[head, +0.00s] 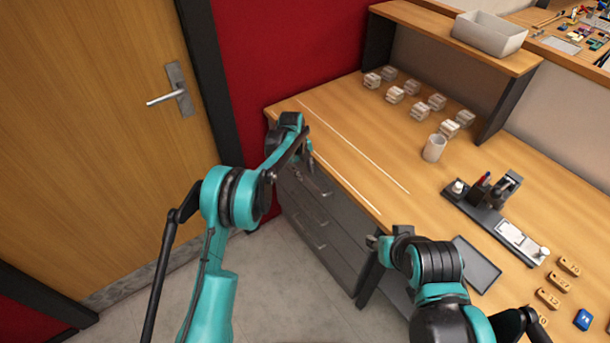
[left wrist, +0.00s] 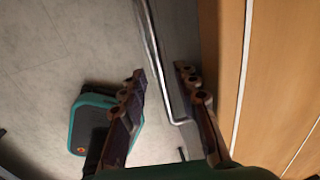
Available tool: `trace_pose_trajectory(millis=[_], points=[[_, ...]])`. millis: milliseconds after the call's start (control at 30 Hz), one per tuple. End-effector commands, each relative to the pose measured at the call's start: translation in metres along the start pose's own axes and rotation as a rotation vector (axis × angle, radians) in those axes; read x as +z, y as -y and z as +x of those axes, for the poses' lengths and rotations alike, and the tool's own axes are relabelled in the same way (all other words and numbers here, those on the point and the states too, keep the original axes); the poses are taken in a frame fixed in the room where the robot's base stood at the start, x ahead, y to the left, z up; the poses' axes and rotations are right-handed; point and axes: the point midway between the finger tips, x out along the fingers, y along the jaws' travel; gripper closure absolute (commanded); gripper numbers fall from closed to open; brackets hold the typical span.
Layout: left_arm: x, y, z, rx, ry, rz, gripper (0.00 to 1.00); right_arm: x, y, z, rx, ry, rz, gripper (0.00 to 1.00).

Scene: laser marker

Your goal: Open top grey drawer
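The grey drawer unit stands under the left end of the wooden table, with its top drawer (head: 338,205) just below the tabletop. The drawers look shut. My left gripper (head: 308,165) is at the top drawer's front, by the table edge. In the left wrist view, my left gripper (left wrist: 164,78) is open, with one finger on each side of the metal bar handle (left wrist: 152,42). Contact with the handle cannot be told. My right gripper (head: 373,242) is by the table's front edge, right of the drawers; its opening is unclear.
A dark flat tray (head: 478,262) lies near my right arm. The floor (head: 285,275) before the drawers is clear. A wooden door (head: 90,130) is at left.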

Motion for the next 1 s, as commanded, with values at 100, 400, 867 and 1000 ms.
trace_pose_trajectory(millis=[100,400,867,1000], points=[[0.000,0.000,0.014,0.000,0.000,0.000,0.69,0.003,0.000,0.004,0.000,0.000,0.000,0.60],[0.000,0.000,0.019,0.000,0.001,-0.001,0.69,0.003,0.000,0.005,0.000,0.000,0.000,0.60],[0.000,0.000,0.018,-0.001,0.001,-0.001,1.00,0.003,0.000,0.005,0.000,0.000,0.000,0.60],[0.000,-0.002,0.018,0.000,0.001,-0.002,1.00,0.003,0.000,0.005,0.000,0.000,0.000,0.60]])
